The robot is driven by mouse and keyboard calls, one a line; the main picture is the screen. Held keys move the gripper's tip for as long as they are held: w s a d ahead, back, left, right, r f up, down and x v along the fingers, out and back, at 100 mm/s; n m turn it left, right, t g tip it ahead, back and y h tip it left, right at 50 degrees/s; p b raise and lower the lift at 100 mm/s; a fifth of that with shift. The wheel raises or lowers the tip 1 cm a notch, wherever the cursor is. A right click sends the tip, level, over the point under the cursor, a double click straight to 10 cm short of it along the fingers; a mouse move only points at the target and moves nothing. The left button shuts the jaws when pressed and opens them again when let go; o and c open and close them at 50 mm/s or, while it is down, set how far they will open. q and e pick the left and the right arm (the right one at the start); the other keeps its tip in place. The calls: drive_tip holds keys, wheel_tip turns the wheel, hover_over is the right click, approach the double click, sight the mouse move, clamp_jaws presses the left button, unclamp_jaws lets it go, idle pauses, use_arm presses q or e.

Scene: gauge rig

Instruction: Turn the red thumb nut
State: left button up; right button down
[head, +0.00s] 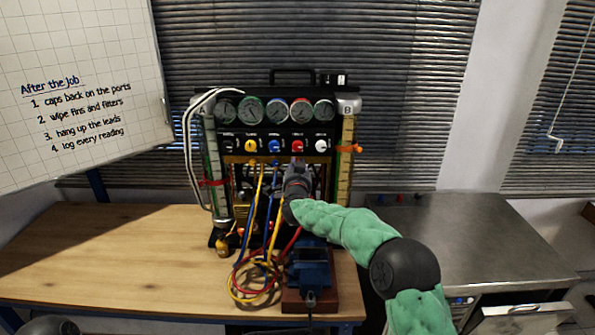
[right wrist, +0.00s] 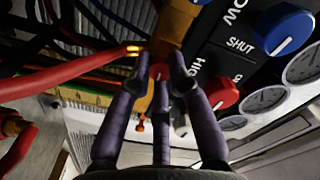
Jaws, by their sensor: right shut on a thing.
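The gauge rig (head: 260,135) stands on the wooden bench, with a row of round gauges above a row of coloured knobs. My right gripper (head: 297,168) reaches up to the rig just below the red knob (head: 297,146). In the right wrist view its purple fingers (right wrist: 158,78) are closed around a small red part, the red thumb nut (right wrist: 159,70), by a brass fitting (right wrist: 176,32). The fingers hide much of the nut, and the gripper hides it in the head view. My left gripper is not in view.
Yellow, blue and red hoses (head: 258,297) hang and coil in front of the rig. A blue vise (head: 308,265) stands below my right forearm. The red knob (right wrist: 222,93) is close beside the fingers. The wooden bench (head: 110,250) is clear at left.

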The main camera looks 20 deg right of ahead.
drive_tip(key=shift+m+b, duration=0.3)
drive_tip(key=shift+m, duration=0.3)
drive_tip(key=c, duration=1.2)
unclamp_jaws()
drive_tip(key=shift+o, duration=0.2)
drive_tip(key=shift+s, duration=0.15)
drive_tip(key=v, duration=1.1)
drive_tip(key=shift+s, duration=0.35)
drive_tip(key=shift+a, duration=0.15)
